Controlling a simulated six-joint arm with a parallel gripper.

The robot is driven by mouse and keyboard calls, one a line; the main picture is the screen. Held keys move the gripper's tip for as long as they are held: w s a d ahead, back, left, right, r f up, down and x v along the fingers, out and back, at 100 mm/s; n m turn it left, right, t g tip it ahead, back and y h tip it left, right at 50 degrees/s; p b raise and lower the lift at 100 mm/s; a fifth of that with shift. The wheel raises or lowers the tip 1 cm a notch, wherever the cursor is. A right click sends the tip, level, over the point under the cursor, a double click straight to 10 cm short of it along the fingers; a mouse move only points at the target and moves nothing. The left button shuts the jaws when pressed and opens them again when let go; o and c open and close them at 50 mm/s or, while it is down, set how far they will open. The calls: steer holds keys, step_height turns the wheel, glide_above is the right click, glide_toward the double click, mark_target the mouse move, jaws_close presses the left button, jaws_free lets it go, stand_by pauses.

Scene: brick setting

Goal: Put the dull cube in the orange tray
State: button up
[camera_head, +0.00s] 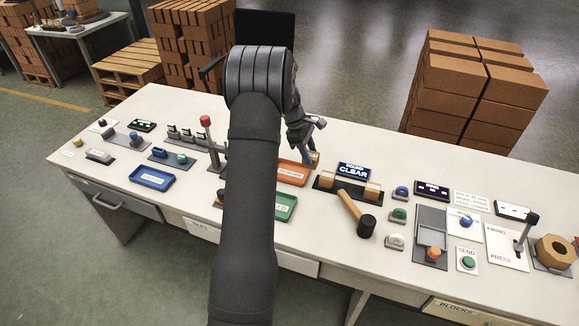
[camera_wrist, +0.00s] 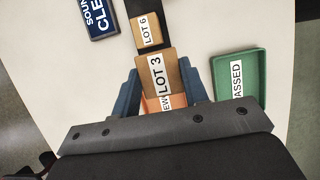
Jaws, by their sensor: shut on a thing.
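My gripper (camera_head: 312,157) is shut on a tan cube labelled LOT 3 (camera_wrist: 158,72), its blue fingers (camera_wrist: 160,85) on either side. The held cube also shows at the fingertips in the head view (camera_head: 315,159). The orange tray (camera_head: 304,184) is partly hidden behind my arm. In the wrist view the cube and fingers cover most of the orange tray (camera_wrist: 150,106), and the cube appears above it. Another tan cube, LOT 6 (camera_wrist: 147,31), sits on a dark stand. Neither view shows by looks which cube is dull.
The dark stand (camera_head: 349,194) bears two cubes. The display behind it (camera_head: 353,171) reads SOUND CLEAR. A green tray (camera_head: 287,207) lies in front of the orange one. A mallet (camera_head: 356,213) lies right of the trays. A blue tray (camera_head: 152,178) is at left.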

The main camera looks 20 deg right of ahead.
steer(key=w+a+f, duration=0.1)
steer(key=w, duration=0.1)
steer(key=w+a+f, duration=0.1)
steer(key=w+f, duration=0.1)
steer(key=w, duration=0.1)
steer(key=w+a+f, duration=0.2)
steer(key=shift+w, duration=0.2)
steer(key=shift+f, duration=2)
steer(key=shift+f, duration=0.15)
steer(key=o, duration=1)
steer(key=shift+o, duration=0.2)
steer(key=v, duration=1.2)
